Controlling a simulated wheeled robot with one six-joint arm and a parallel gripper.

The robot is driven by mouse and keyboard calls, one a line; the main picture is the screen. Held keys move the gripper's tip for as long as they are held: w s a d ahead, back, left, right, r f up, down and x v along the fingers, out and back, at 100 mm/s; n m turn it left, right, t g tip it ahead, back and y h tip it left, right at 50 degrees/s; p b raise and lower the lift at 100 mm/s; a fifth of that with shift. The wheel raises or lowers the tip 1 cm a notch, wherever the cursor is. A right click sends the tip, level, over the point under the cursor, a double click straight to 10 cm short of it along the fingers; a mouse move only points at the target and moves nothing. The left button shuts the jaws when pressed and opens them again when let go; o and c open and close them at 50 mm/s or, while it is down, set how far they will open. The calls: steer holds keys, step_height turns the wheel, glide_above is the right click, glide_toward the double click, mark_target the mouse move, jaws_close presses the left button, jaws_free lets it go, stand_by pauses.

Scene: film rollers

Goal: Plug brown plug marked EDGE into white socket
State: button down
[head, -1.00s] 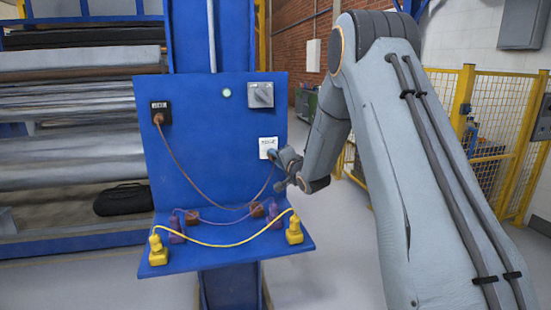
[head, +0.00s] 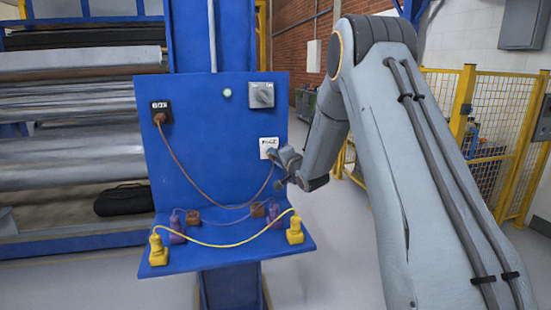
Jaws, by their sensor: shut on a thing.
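The white socket (head: 268,143) is a small square plate with dark lettering on the right of the blue panel. My gripper (head: 274,156) is at its lower edge, shut on a brown plug that is mostly hidden by the fingers. The EDGE marking is not readable.
On the blue shelf (head: 215,258) lie yellow plugs (head: 158,252) (head: 294,233) with a yellow cord, purple plugs (head: 177,232) with a purple cord, and brown pieces (head: 192,216). A grey rotary switch (head: 261,95) and a pale round light (head: 227,92) are above the white socket.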

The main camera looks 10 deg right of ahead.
steer(key=c, duration=1.4)
jaws_free()
steer(key=shift+c, duration=0.2)
steer(key=s+a+f+n+g+h, duration=0.1)
steer(key=s+f+n+g, duration=0.2)
steer(key=s, duration=1.4)
steer(key=s+a+f+n+g+h+b, duration=0.1)
steer(key=s+f+n+g, duration=0.3)
steer(key=s, duration=1.3)
steer(key=s+a+f+n+g+h, duration=0.1)
steer(key=s+a+f+n+g, duration=0.2)
steer(key=s, duration=1.4)
step_height(320, 180, down, 4)
steer(key=n+g, duration=0.1)
steer(key=g, duration=0.5)
steer(key=shift+s+r, duration=0.15)
steer(key=shift+r, duration=0.1)
